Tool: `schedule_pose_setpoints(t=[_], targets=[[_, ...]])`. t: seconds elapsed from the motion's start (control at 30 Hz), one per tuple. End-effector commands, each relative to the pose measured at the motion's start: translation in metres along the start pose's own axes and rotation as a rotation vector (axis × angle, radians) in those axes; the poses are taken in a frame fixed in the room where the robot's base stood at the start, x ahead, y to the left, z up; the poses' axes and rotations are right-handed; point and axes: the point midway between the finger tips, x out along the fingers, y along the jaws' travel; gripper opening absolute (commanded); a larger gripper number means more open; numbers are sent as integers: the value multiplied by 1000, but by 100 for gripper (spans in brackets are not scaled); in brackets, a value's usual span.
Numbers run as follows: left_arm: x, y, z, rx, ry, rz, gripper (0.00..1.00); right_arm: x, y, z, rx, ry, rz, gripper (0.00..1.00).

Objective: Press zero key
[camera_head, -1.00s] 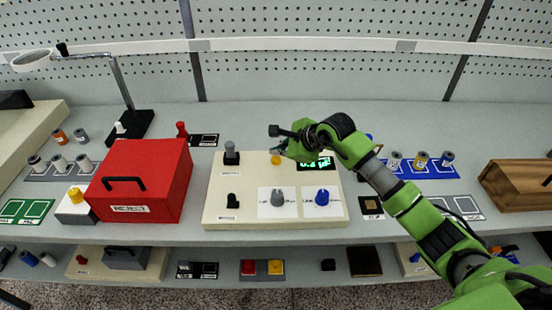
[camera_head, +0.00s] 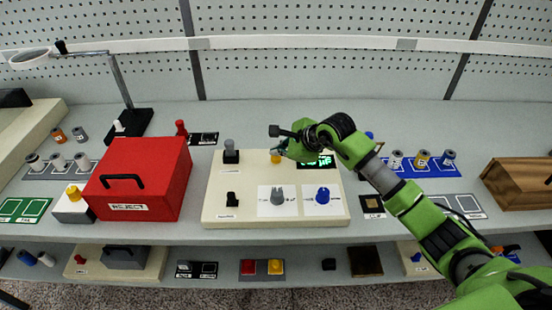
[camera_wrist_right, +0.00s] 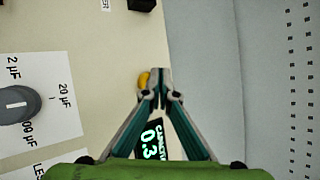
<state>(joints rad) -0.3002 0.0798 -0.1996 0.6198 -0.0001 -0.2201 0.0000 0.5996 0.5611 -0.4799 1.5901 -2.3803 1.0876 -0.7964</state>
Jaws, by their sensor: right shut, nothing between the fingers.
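The yellow key (camera_head: 275,159) sits at the top middle of the cream instrument panel (camera_head: 218,185); no label on it is readable. In the right wrist view the yellow key (camera_wrist_right: 144,79) is partly hidden behind my fingertips. My right gripper (camera_head: 281,150) is shut and empty, with its tips right at the key. In the right wrist view the gripper (camera_wrist_right: 158,77) has its tips together beside the key; I cannot tell whether they touch it. A lit green display (camera_head: 325,162) is partly covered by the gripper; it also shows in the right wrist view (camera_wrist_right: 150,142). My left gripper is not in view.
The panel also bears a grey knob (camera_head: 277,197), a blue knob (camera_head: 323,196), a black switch (camera_head: 232,199) and a grey-topped black post (camera_head: 230,152). A red box (camera_head: 150,175) stands to the left. A blue rack (camera_head: 435,171) with small cylinders lies to the right.

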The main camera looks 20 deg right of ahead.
Motion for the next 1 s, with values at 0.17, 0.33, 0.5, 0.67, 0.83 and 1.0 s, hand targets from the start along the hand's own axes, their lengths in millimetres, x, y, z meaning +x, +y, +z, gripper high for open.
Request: schedule_pose_setpoints(t=[0.17,0.33,0.5,0.67,0.83,1.0], targets=[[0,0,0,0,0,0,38,0,0,0,0,-1,0,0],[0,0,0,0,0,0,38,0,0,0,0,-1,0,0],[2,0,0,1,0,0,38,2,1,-1,0,0,0,0],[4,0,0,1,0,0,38,3,2,-2,0,0,0,0],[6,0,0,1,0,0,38,4,3,-3,0,0,0,0],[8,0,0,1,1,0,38,6,4,-4,0,0,1,0]])
